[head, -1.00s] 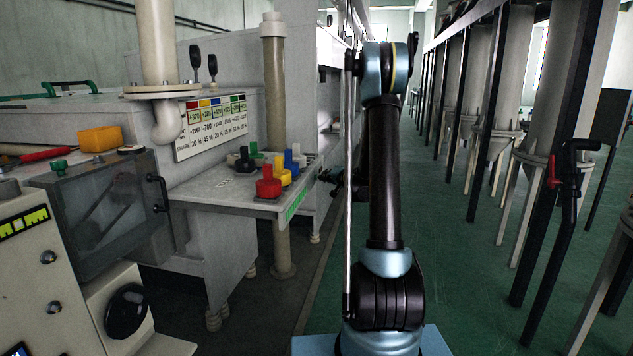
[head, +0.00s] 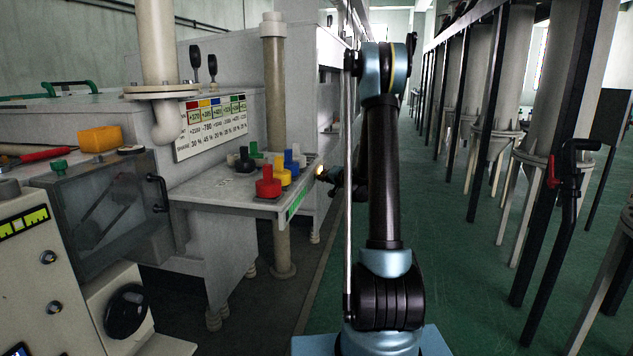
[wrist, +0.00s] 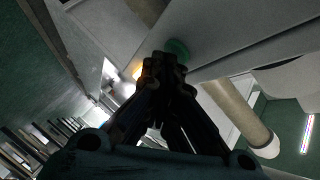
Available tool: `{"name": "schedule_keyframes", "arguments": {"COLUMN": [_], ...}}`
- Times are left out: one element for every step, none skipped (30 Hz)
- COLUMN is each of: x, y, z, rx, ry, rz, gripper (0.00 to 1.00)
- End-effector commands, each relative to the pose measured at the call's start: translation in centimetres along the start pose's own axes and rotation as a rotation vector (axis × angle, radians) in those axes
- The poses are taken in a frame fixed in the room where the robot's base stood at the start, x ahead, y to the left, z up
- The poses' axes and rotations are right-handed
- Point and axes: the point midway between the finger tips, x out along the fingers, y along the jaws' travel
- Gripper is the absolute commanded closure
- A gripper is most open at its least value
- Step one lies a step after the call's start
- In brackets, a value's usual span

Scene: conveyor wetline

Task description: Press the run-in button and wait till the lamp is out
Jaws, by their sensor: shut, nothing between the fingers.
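My gripper (wrist: 165,68) is shut and empty, its fingertips just in front of a round green button (wrist: 178,48) on a grey face in the wrist view. The fingertips overlap the button's lower edge there, and I cannot tell whether they touch it. A yellow-orange lit lamp (wrist: 137,72) shows just left of the fingertips. In the head view the lamp (head: 319,171) glows beside my gripper (head: 328,177), at the right end of the grey shelf. The button is not clear in the head view.
The grey shelf (head: 225,197) carries red, yellow, blue, green and black knobbed pieces (head: 268,183). A beige vertical pipe (head: 275,100) stands behind it. Dark posts and hoppers (head: 540,130) line the right side. The green floor (head: 465,270) between is clear.

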Motion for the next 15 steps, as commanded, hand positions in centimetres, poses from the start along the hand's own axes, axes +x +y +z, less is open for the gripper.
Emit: {"name": "schedule_keyframes", "arguments": {"x": [0.0, 0.0, -0.1, -0.1, -0.2, -0.3, -0.4, -0.5, -0.6, -0.7, -0.8, -0.9, -1.0, -1.1, -1.2], "y": [0.0, 0.0, 0.1, 0.1, 0.1, 0.2, 0.3, 0.3, 0.4, 0.5, 0.6, 0.7, 0.7, 0.8, 0.9], "z": [0.0, 0.0, 0.0, -0.1, -0.1, -0.2, -0.3, -0.4, -0.5, -0.5, -0.6, -0.7, -0.8, -0.8, -0.9], "rx": [0.0, 0.0, 0.0, 0.0, 0.0, 0.001, 0.001, 0.001, 0.001, 0.001, 0.001, 0.001, 0.001, 0.001, 0.001], "ry": [-0.001, -0.001, 0.0, 0.0, 0.0, 0.0, 0.001, 0.001, 0.001, 0.001, 0.001, 0.001, 0.0, 0.0, 0.0], "rz": [0.0, 0.0, 0.0, 0.0, 0.0, 0.0, 0.0, 0.0, 0.0, 0.0, 0.0, 0.0, 0.0, 0.0, 0.0], "gripper": [1.0, 1.0, 1.0, 1.0, 1.0, 1.0, 1.0, 1.0, 1.0, 1.0, 1.0, 1.0, 1.0, 1.0, 1.0]}}
